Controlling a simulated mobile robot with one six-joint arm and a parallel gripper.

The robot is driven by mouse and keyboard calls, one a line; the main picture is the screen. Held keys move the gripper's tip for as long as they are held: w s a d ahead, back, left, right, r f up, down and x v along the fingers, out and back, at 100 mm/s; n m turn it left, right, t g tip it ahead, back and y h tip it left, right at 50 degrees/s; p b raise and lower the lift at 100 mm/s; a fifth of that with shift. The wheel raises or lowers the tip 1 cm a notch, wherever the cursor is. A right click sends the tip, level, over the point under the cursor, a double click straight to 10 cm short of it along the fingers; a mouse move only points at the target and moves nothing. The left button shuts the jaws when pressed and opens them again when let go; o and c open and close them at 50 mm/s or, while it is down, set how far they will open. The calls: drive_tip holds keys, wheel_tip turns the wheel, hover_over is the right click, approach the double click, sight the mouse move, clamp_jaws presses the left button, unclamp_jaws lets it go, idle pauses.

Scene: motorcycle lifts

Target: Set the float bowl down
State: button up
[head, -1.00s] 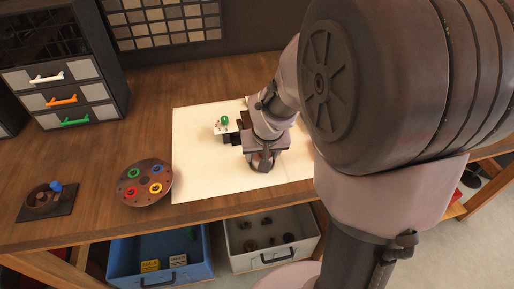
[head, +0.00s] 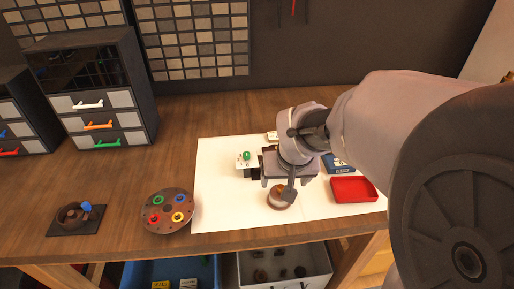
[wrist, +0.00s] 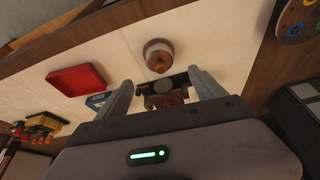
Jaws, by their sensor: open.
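The float bowl appears to be the round brown-and-pale cup (head: 282,199) standing on the white mat (head: 225,205) in the head view. In the wrist view the same cup (wrist: 158,52) stands just beyond my fingertips. My gripper (head: 287,188) is beside and just behind it, low over the mat. In the wrist view my gripper (wrist: 163,82) has its two fingers spread. A grey and copper-brown part (wrist: 166,97) shows between them; I cannot tell whether it touches them. My wrist hides some of the mat.
A red tray (head: 354,188) and a blue box (head: 337,165) lie right of my gripper. A white block with a green top (head: 246,160) stands left. A round brown plate with coloured rings (head: 168,211) is further left. The mat's front left is bare.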

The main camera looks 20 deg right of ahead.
drive_tip(key=s+a+r+y, duration=0.1)
drive_tip(key=s+a+r, duration=0.3)
drive_tip(key=s+a, duration=0.2)
drive_tip(key=s+a+r+t+y, duration=0.1)
drive_tip(key=s+a+r+y, duration=0.1)
drive_tip(key=s+a+r, duration=0.2)
drive_tip(key=s+a, duration=0.3)
drive_tip(key=a, duration=0.2)
drive_tip(key=shift+s+r+y, duration=0.15)
drive_tip(key=shift+y, duration=0.15)
drive_tip(key=shift+d+f, duration=0.1)
drive_tip(key=shift+f, duration=0.15)
